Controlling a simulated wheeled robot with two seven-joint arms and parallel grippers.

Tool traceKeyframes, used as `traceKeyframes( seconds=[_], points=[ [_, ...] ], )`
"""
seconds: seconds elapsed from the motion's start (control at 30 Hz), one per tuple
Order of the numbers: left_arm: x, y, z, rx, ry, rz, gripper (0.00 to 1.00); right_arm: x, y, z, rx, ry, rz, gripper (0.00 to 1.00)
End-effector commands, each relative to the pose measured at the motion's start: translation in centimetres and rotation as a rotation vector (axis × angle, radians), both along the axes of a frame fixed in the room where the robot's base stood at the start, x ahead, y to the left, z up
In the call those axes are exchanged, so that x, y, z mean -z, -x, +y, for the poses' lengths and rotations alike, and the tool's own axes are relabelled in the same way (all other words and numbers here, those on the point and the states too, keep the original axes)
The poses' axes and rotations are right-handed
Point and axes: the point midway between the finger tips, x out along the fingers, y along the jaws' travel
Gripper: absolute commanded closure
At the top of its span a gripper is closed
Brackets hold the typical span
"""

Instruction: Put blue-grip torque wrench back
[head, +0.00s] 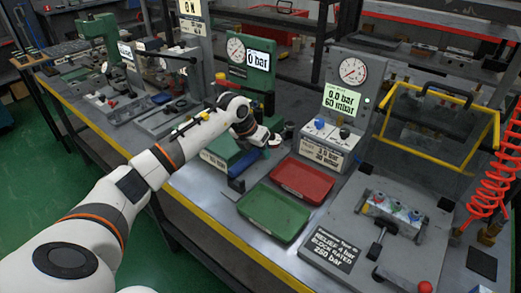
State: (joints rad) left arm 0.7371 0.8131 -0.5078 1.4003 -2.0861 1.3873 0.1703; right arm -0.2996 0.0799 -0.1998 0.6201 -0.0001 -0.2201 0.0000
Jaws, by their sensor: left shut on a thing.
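My left arm reaches in from the lower left to the middle of the bench. My left gripper (272,140) is shut at the front of the green test stand, above the trays. A blue bar, which looks like the grip of the blue-grip torque wrench (243,163), slants down to the left from just under the gripper. The gripper appears shut on this wrench. The jaws and the rest of the wrench are too small and partly hidden to make out. My right gripper is not in view.
A red tray (303,178) and a green tray (273,212) lie empty in front. A gauge box (345,88) stands behind them. To the right are a valve block (393,213) on a grey plate, a yellow-framed guard (440,88) and a red coiled hose (490,185).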

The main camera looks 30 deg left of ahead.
Motion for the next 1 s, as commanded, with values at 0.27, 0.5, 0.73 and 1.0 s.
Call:
traceKeyframes(
  seconds=[0.27, 0.5, 0.73, 1.0],
  points=[
    [0.7, -0.1, 0.0, -0.001, 0.0, -0.004, 1.0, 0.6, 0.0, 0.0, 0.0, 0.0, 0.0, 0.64],
    [1.4, -0.1, 0.0, -0.001, 0.0, -0.004, 1.0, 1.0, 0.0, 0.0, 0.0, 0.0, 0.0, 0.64],
    [2.0, -0.1, 0.0, -0.001, 0.0, -0.004, 1.0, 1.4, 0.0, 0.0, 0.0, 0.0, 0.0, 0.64],
    [2.7, -0.1, 0.0, -0.001, 0.0, -0.005, 1.0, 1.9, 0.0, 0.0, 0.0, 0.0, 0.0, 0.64]
  ],
)
